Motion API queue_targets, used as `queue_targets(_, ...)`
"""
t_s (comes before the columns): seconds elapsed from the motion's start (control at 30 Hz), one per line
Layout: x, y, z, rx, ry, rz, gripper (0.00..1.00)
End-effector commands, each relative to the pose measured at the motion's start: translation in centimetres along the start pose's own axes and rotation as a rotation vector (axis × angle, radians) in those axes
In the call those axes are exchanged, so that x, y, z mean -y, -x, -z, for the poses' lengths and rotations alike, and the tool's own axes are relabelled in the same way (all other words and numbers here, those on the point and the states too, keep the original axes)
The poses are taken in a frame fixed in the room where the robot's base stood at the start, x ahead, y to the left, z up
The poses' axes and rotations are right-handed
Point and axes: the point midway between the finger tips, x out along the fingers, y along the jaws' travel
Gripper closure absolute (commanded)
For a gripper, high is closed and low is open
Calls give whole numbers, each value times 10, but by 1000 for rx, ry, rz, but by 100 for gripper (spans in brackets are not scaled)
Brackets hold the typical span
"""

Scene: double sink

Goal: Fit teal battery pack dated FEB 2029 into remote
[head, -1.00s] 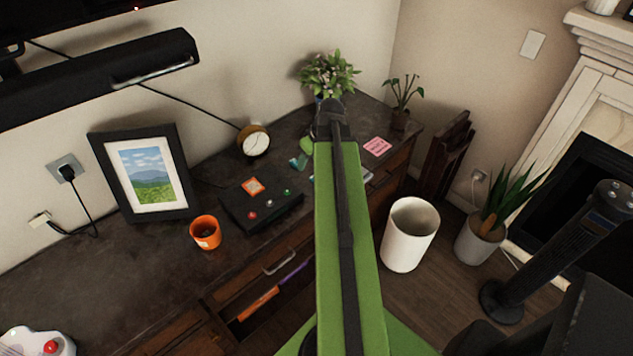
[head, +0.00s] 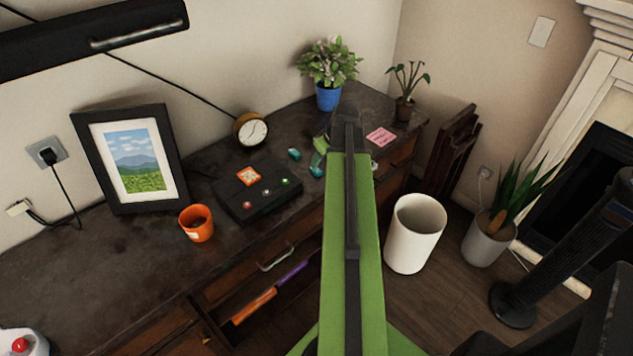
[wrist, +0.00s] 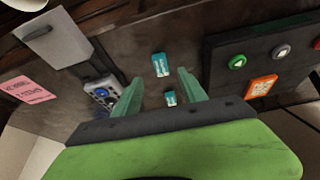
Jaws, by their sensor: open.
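Two small teal packs with pale labels lie on the dark desk. In the wrist view, the larger-looking one (wrist: 161,65) lies ahead, between the lines of my fingertips, and the other (wrist: 170,98) lies lower, in the gap between my fingers. The dates are too small to read. Both show left of my arm in the head view, one apart (head: 294,154) and one close to the arm (head: 316,171). My gripper (wrist: 160,76) is open and empty above the desk. A grey device with blue and dark buttons, likely the remote (wrist: 103,92), lies left of my fingers.
A black box with buttons (head: 258,198) and an orange tag stands left of the packs. A pink note (head: 380,137), blue-potted plant (head: 328,96), clock (head: 251,130) and orange mug (head: 196,226) are around. A pale grey container (wrist: 55,42) is left in the wrist view.

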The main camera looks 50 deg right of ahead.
Motion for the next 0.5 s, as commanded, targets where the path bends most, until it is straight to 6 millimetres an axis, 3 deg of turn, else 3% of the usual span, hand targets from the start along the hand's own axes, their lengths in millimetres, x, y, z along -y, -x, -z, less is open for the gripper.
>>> queue_targets(0.03,0,-12,-2,0,0,0,51)
queue_targets(0.27,0,-15,-1,0,-1,0,51)
queue_targets(0.5,1,-56,-4,0,0,0,51)
